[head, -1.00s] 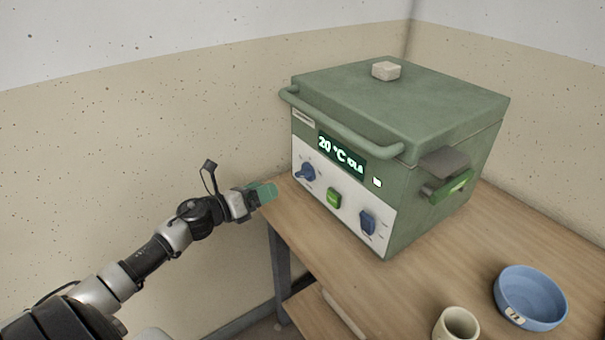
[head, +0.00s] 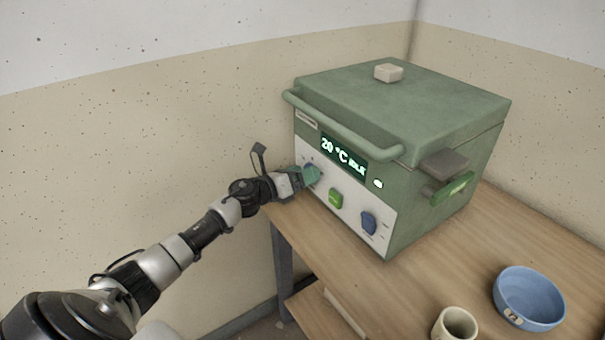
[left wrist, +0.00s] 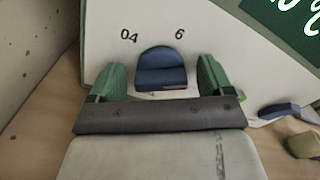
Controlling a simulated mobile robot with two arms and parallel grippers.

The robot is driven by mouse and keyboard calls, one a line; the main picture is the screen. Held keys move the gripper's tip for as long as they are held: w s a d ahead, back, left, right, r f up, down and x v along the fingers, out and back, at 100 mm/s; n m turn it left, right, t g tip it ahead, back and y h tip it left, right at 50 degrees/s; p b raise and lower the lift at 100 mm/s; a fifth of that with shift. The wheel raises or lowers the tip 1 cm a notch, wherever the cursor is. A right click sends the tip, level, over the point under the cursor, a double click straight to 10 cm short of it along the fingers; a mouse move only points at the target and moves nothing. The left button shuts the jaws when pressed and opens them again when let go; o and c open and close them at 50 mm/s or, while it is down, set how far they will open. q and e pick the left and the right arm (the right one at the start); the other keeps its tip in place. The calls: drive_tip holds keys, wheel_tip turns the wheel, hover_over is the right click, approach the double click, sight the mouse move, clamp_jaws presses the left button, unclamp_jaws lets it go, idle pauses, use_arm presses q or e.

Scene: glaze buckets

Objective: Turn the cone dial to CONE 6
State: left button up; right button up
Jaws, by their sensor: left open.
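The kiln (head: 400,115) is a green box with a white front panel. Its left blue dial (head: 312,171) is the cone dial, with the marks "04" at upper left and "6" at upper right in the left wrist view. There the dial (left wrist: 161,68) sits between the two green fingertips of my left gripper (left wrist: 159,78), with a gap visible on each side. The gripper is open at the panel in the head view (head: 304,177), partly covering the dial. Which mark the dial points to is unclear. My right gripper is not in view.
A green button (head: 336,198) and a second blue dial (head: 369,222) are on the panel. The display (head: 343,157) reads 20 °C. A handle bar (head: 340,125) runs above. A blue bowl (head: 528,298) and a cream cup (head: 455,324) stand on the wooden table (head: 430,270).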

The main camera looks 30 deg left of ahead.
use_arm(q)
drive_tip(key=c, duration=0.9)
